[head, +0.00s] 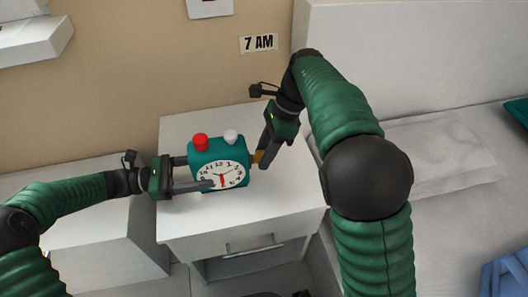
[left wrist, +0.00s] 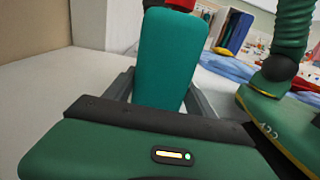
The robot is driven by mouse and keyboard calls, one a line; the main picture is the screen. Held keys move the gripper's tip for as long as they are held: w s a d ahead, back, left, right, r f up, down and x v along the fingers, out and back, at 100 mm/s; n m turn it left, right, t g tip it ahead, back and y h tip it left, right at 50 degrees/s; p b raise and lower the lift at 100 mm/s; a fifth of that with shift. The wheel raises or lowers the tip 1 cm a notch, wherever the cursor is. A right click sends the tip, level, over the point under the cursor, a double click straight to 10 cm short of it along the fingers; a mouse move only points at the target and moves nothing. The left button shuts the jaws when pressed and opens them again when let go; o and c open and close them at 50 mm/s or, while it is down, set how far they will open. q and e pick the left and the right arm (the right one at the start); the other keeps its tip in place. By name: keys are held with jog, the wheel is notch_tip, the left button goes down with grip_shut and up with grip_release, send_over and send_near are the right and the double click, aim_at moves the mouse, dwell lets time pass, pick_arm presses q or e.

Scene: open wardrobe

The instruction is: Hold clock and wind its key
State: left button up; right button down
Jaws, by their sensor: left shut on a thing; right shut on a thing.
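A teal alarm clock (head: 217,163) stands on the white nightstand, its white dial facing the front and a red and a white knob on top. My left gripper (head: 197,174) is shut on the clock from the left, one finger across the front near the dial and one behind. In the left wrist view the clock's teal side (left wrist: 168,60) stands between the two fingers (left wrist: 160,95). A brass-coloured key (head: 257,158) sticks out of the clock's right side. My right gripper (head: 262,153) is shut on the key from above right; its fingers partly hide the key.
The white nightstand (head: 183,125) has a drawer with a handle (head: 250,246) at its front. A "7 AM" sign (head: 258,43) is on the wall behind. A bed with a pillow (head: 425,150) stands on the right, and a lower white surface (head: 85,225) on the left.

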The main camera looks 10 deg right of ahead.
jog(key=shift+r, duration=0.1)
dwell(0.6)
jog(key=c, duration=0.9)
grip_release()
jog(key=shift+c, duration=0.2)
jog(key=v, duration=1.2)
jog(key=shift+w, duration=0.15)
